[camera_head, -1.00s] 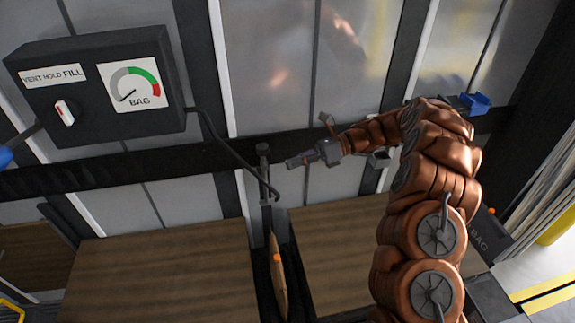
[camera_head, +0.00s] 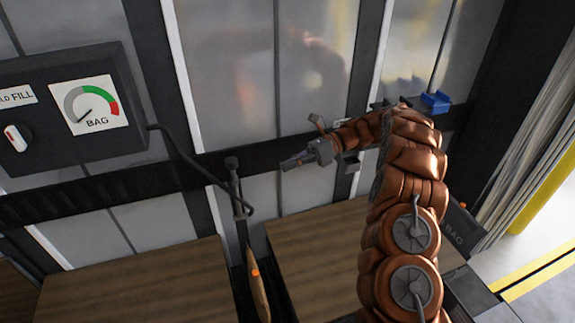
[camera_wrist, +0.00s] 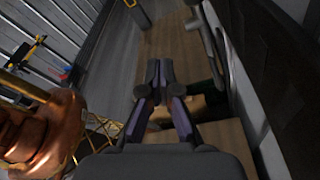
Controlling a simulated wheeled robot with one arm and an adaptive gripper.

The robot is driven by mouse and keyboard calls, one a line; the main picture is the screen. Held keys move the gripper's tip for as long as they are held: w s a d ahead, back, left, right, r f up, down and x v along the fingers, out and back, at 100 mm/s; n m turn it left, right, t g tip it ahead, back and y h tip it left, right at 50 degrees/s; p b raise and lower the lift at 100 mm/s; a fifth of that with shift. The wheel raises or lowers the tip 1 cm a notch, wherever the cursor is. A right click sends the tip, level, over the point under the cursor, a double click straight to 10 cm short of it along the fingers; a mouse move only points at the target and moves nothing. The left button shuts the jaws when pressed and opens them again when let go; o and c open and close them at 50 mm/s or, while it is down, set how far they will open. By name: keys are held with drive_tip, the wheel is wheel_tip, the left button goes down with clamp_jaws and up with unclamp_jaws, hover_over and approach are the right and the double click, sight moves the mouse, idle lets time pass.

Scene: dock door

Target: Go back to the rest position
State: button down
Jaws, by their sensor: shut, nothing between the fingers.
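My gripper (camera_head: 286,163) is at the end of my bent copper-coloured arm, in the middle of the head view, in front of the grey wall panels. It points left and its fingers are together with nothing between them. In the wrist view my gripper (camera_wrist: 159,68) shows from behind, its fingertips close together over a brown wooden surface. No object is in its grasp. The arm rises from the lower right and bends over at the top.
A dark control box (camera_head: 62,122) with a BAG dial (camera_head: 91,105) and a red-and-white switch (camera_head: 16,138) is on the left. A hose with a dark nozzle (camera_head: 232,163) hangs left of my gripper. Wooden boxes (camera_head: 140,284) stand below. A blue holder (camera_head: 436,101) is at the right.

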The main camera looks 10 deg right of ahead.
idle(0.4)
drive_tip(key=s+a+r+n+h, duration=0.2)
drive_tip(key=s+r+n, duration=0.1)
drive_tip(key=s, duration=0.4)
drive_tip(key=s+a+r+n+g+h, duration=0.1)
drive_tip(key=s+a+r+n+h, duration=0.1)
drive_tip(key=s+a+n+h, duration=0.3)
drive_tip(key=s+r+n, duration=0.2)
drive_tip(key=s+r, duration=0.1)
drive_tip(key=s, duration=0.5)
drive_tip(key=s+d+f+n+t+h, duration=0.1)
drive_tip(key=s+d+n+h, duration=0.3)
drive_tip(key=s, duration=0.7)
drive_tip(key=s+d+f+n+t+h, duration=0.1)
drive_tip(key=s+d+f+n+h, duration=0.2)
drive_tip(key=s+d+n, duration=0.3)
drive_tip(key=s+d+h, duration=0.1)
drive_tip(key=s, duration=0.4)
drive_tip(key=shift+s+d+f+t, duration=0.2)
drive_tip(key=shift+t, duration=0.2)
